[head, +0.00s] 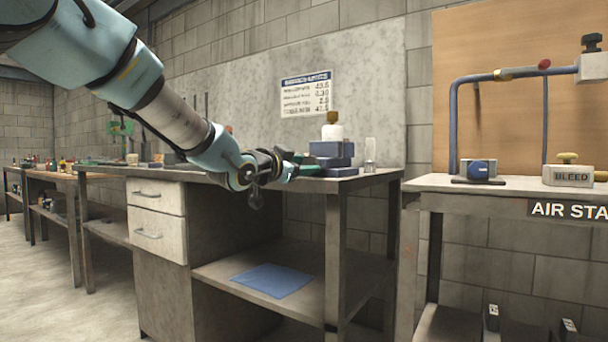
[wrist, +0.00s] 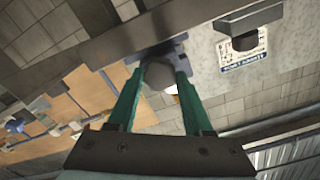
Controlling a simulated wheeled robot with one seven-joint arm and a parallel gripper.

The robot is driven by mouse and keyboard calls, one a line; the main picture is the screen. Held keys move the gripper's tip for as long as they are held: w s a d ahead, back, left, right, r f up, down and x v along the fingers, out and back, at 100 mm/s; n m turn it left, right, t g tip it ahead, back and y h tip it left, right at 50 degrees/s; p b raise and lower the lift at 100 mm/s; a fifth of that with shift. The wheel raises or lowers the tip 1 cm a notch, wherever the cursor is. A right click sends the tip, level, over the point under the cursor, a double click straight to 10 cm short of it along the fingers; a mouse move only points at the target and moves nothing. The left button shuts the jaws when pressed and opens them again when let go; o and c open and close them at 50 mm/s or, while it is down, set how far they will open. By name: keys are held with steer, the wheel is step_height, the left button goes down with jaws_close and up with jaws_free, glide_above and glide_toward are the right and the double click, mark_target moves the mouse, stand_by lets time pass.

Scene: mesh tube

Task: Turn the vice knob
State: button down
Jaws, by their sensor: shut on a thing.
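My gripper (wrist: 160,78) has its two green fingers on either side of a rounded grey knob (wrist: 158,74) in the wrist view, shut on it. Behind the knob is a blue-grey body, the vice (wrist: 174,47), at the bench edge. In the head view my gripper (head: 290,164) is at the front edge of the workbench, just left of stacked blue blocks (head: 331,150). There my wrist and gripper hide the knob, and I cannot tell the vice's outline clearly.
The grey workbench (head: 352,182) has a white bottle with a brass-coloured top (head: 332,130) on the blocks and a clear cylinder (head: 370,150) beside them. A blue sheet (head: 272,280) lies on its lower shelf. An air station bench (head: 480,188) stands right.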

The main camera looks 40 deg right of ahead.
steer(key=shift+f+m+b, duration=0.15)
steer(key=shift+m+b, duration=1.35)
steer(key=shift+m, duration=0.8)
steer(key=shift+c, duration=1.5)
jaws_free()
